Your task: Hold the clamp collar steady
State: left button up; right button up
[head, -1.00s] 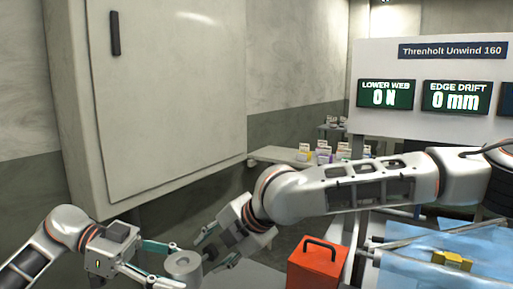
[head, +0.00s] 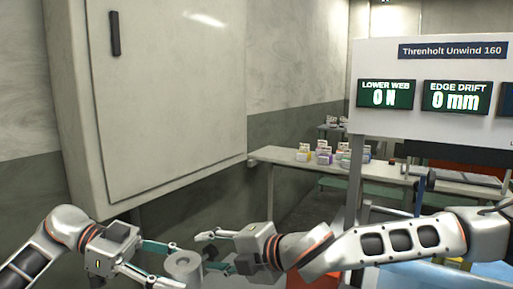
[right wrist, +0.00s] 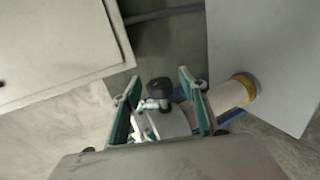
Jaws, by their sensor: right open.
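The clamp collar (head: 183,267) is a grey cylinder at the lower left of the head view, with a dark knob (head: 210,253) on its right side. My left gripper (head: 176,266) has its teal fingers on either side of the collar and appears shut on it. My right gripper (head: 208,253) is open, its fingers above and below the knob, with no clear contact.
A large pale cabinet (head: 170,90) stands behind at left. An orange box (head: 312,280) is mostly hidden below my right arm. A bench (head: 385,172) with small coloured containers (head: 325,154) is farther back. A display panel (head: 430,80) reads 0 N and 0 mm.

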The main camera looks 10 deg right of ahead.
jog(key=shift+s+d+f+t+y, duration=0.1)
jog(key=shift+f+t+y, duration=0.05)
jog(key=shift+t+y, duration=0.7)
jog(key=v, duration=1.2)
jog(key=w+d+r+t, duration=0.2)
jog(key=w+r, duration=0.7)
jog(key=w, duration=0.1)
jog(key=w+d+r+t, duration=0.2)
jog(key=w+r, duration=0.7)
jog(key=w, duration=0.1)
jog(key=shift+d+r+m+t+h, duration=0.25)
jog(key=shift+r+m+t+h, duration=0.1)
jog(key=shift+m, duration=0.05)
